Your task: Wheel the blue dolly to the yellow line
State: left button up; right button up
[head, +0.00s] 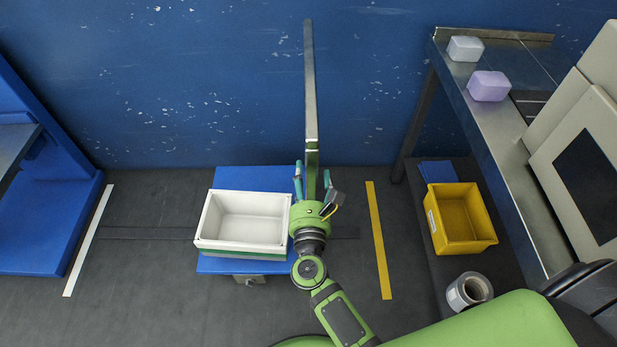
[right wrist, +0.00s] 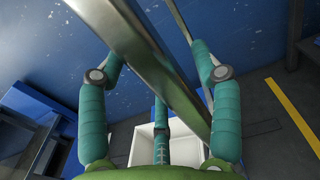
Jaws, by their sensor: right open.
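The blue dolly (head: 257,178) stands on the dark floor near the blue wall, with a white crate (head: 248,243) on it. A tall metal handle bar (head: 310,90) rises at its right side. The yellow line (head: 379,240) lies on the floor to the right of the dolly, with a floor gap between them. My right gripper (head: 312,172) is open, its teal fingers on either side of the bar. In the right wrist view the bar (right wrist: 140,50) passes between the spread fingers; I cannot tell whether they touch it. My left gripper is out of view.
A white line (head: 88,240) lies on the floor at left, beside a blue structure (head: 45,215). At right are a metal table (head: 500,140), a yellow bin (head: 462,215) and a grey roll (head: 468,291). The floor between dolly and yellow line is clear.

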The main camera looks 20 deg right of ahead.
grip_shut()
pick_arm(q)
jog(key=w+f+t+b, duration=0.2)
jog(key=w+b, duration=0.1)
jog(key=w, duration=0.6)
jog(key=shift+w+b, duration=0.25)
jog(key=shift+b, duration=0.15)
pick_arm(e)
jog(key=s+d, duration=0.4)
jog(key=d, duration=0.9)
jog(key=s+d, duration=0.4)
jog(key=d, duration=1)
jog(key=shift+d+r, duration=0.15)
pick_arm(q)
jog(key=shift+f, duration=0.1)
